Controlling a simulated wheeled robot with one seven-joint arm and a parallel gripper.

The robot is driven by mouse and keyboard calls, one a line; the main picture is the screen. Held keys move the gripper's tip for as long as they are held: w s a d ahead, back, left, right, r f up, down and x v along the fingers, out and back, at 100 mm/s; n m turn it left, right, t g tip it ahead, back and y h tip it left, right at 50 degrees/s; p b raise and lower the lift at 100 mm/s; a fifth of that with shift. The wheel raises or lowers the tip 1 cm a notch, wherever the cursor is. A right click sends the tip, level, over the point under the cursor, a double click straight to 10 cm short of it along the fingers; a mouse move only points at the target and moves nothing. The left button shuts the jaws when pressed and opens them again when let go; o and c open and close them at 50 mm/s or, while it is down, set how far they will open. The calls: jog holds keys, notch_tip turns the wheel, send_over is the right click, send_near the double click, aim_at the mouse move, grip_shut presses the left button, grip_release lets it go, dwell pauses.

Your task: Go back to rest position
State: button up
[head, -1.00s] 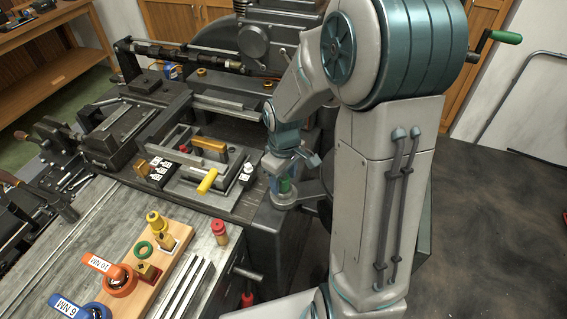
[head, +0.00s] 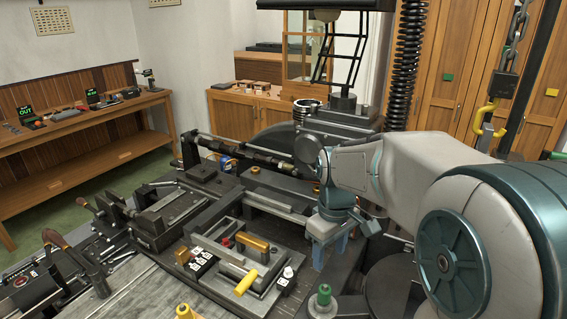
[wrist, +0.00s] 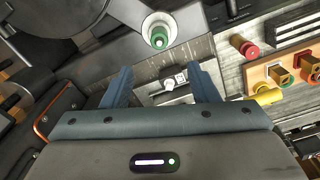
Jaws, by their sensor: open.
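My gripper (head: 328,250) hangs from my arm at the right of the head view, above the dark machine bed. Its two blue fingers point down and are spread apart. In the wrist view my gripper (wrist: 158,85) is open with nothing between the fingers. A green-topped peg in a clear and white holder (head: 323,297) stands below and apart from the gripper. It also shows just beyond the fingertips in the wrist view (wrist: 159,33).
The type caster (head: 215,225) fills the middle, with a yellow-handled mould part (head: 246,282) on its bed. A wooden bench (head: 90,130) stands at the left wall. A chain with a yellow hook (head: 487,115) hangs at the right. The wrist view shows a red knob (wrist: 244,45) and a wooden block with coloured parts (wrist: 295,68).

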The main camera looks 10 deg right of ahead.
jog(key=s+r+m+t, duration=0.1)
jog(key=s+m+t, duration=0.2)
jog(key=s, duration=1.1)
jog(key=m, duration=0.3)
jog(key=shift+m+t, duration=0.3)
jog(key=shift+m, duration=0.1)
jog(key=shift+r, duration=0.1)
jog(key=shift+c, duration=0.3)
